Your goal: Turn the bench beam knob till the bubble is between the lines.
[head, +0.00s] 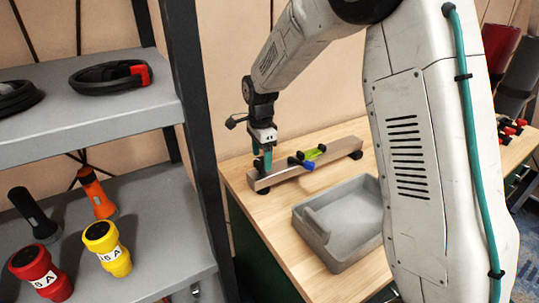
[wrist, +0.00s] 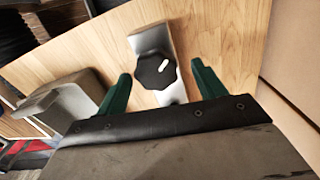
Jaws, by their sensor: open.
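The metal bench beam (head: 285,172) lies on the wooden bench, and its near-left end is under my gripper (head: 262,161). A yellow-green level vial (head: 315,153) sits on the beam toward its right; its bubble and lines are too small to read. In the wrist view, the dark, lobed knob (wrist: 155,70) with a white pointer mark is on the end of the beam (wrist: 150,40). My gripper's green fingers (wrist: 161,72) are open, one on each side of the knob, with visible gaps. In the head view the knob is hidden behind the fingers.
A grey tray (head: 340,262) stands on the bench in front of the beam. A blue-ended part (head: 307,165) sits beside the vial. A shelf (head: 150,225) with several torches stands at left, its dark post near the bench.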

